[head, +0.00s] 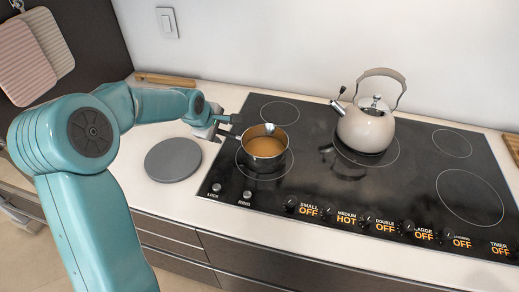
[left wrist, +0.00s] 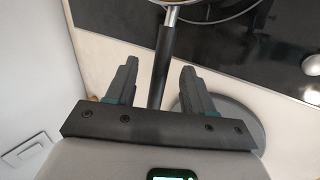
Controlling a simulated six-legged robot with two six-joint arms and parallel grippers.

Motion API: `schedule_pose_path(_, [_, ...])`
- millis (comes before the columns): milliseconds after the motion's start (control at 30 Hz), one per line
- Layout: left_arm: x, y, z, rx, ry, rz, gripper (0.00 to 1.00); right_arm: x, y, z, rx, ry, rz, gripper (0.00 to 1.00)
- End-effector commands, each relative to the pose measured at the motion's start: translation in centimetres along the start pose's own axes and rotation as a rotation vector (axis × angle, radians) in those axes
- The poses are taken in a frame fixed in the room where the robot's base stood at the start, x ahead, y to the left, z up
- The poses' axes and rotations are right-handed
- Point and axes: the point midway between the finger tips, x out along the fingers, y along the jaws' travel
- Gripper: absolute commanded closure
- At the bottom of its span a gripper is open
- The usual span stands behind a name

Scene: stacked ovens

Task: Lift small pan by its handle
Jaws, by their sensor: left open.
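The small pan (head: 265,146) is silver with an orange-brown content and stands on the left part of the black cooktop. Its dark handle (left wrist: 161,66) points toward my left gripper. My left gripper (head: 221,127) is at the pan's left side, at the handle. In the left wrist view, my left gripper (left wrist: 158,72) is open, with one finger on each side of the handle and a visible gap to each. Only part of the pan's rim shows there. In the head view the gripper hides most of the handle. My right gripper is not in view.
A beige kettle (head: 366,130) stands on the cooktop (head: 320,180) to the right of the pan. A grey round plate (head: 173,160) lies on the white counter (head: 140,195) below my left wrist. A wall is behind. Control knobs line the cooktop's front edge.

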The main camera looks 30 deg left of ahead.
Motion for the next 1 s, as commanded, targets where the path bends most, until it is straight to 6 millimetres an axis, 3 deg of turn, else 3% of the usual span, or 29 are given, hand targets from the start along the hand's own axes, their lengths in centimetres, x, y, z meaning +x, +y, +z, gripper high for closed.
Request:
schedule_pose_path(100, [1.02, 0.06, -0.01, 0.0, 0.0, 0.0, 0.47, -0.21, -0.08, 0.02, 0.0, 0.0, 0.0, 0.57])
schedule_pose_path(333, [1.13, 0.05, 0.0, 0.0, 0.0, 0.001, 0.51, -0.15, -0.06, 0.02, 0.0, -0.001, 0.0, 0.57])
schedule_pose_path(400, [1.12, 0.05, 0.0, 0.0, 0.0, 0.001, 0.73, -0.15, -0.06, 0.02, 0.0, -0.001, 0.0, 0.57])
schedule_pose_path(500, [1.11, 0.05, 0.0, 0.0, 0.0, 0.001, 1.0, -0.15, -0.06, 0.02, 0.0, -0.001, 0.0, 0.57])
schedule_pose_path(1000, [1.05, 0.1, 0.01, -0.001, 0.0, 0.002, 1.0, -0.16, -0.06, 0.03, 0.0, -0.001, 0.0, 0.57])
